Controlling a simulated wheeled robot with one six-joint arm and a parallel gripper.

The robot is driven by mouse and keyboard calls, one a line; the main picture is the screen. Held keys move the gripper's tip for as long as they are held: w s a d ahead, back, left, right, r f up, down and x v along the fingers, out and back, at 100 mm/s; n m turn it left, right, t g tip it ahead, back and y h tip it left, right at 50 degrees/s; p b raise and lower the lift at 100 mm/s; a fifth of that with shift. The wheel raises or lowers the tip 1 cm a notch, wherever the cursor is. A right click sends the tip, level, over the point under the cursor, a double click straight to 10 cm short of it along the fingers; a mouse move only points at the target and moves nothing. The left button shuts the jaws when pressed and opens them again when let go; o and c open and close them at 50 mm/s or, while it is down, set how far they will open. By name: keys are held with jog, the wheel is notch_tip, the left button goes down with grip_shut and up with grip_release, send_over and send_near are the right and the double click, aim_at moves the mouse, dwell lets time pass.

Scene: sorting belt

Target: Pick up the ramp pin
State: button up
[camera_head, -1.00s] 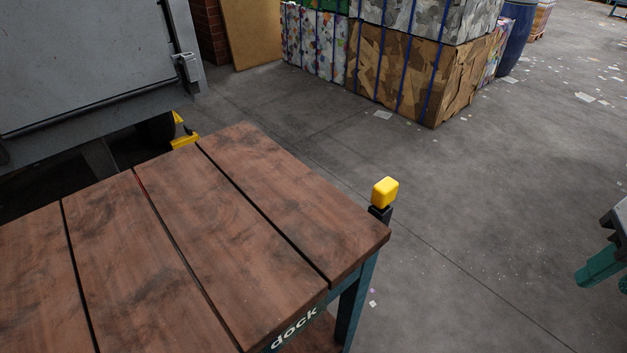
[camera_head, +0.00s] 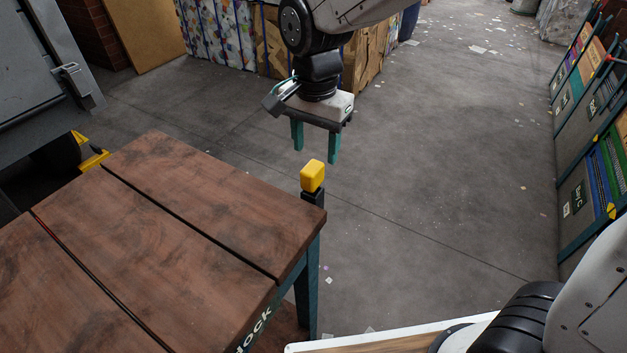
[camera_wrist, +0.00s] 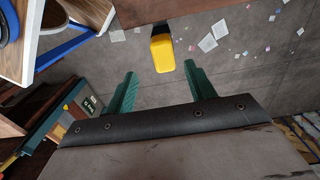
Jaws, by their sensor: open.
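The ramp pin (camera_head: 313,176) has a yellow block-shaped head on a dark holder at the right corner of the wooden dock table (camera_head: 190,215). My gripper (camera_head: 316,155) hangs just above and apparently behind the pin in the head view, its two green fingers apart and pointing down. In the wrist view the pin's yellow head (camera_wrist: 162,53) shows beyond the fingertips, between the lines of the two fingers of my gripper (camera_wrist: 160,72). Nothing is between the fingers. The pin's lower part is hidden in the holder.
Strapped bales (camera_head: 225,35) stand at the back. A grey metal container (camera_head: 30,55) with yellow parts near its wheel is at the left. A rack of sorted boards (camera_head: 600,150) stands at the right. The floor between is open, with scattered paper scraps.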

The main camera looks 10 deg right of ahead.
aim_at(312, 167)
jog(key=f, duration=0.7)
jog(key=shift+a+f, duration=0.3)
jog(key=shift+f, duration=0.1)
grip_shut()
